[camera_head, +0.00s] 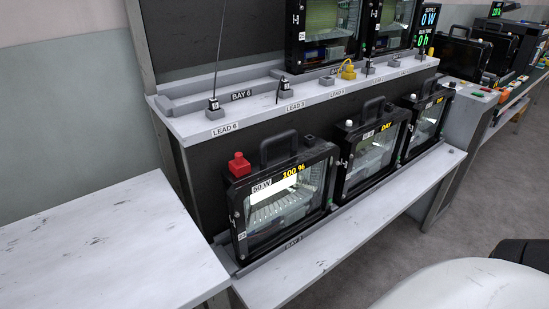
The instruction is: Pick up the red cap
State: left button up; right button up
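The red cap (239,165) is a small red block with a narrower top. It sits upright on the top left corner of the nearest black floodlight housing (233,204), left of that housing's handle. This housing has a clear front, a "50 W" label and a yellow "100 %" mark. It stands in the bay at the near end of the lower shelf. Neither of my grippers shows in the head view, so their state cannot be seen.
More housings (344,172) stand to the right on the lower shelf (345,243). The upper ledge (190,125) holds lead posts and a yellow connector (348,70). A bare white table (105,245) is at lower left. Part of my own white body shows at lower right.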

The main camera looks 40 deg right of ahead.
aim_at(239, 166)
jog(key=z, duration=2.45)
jog(key=k, duration=0.8)
jog(key=u, duration=1.05)
jog(key=i, duration=0.4)
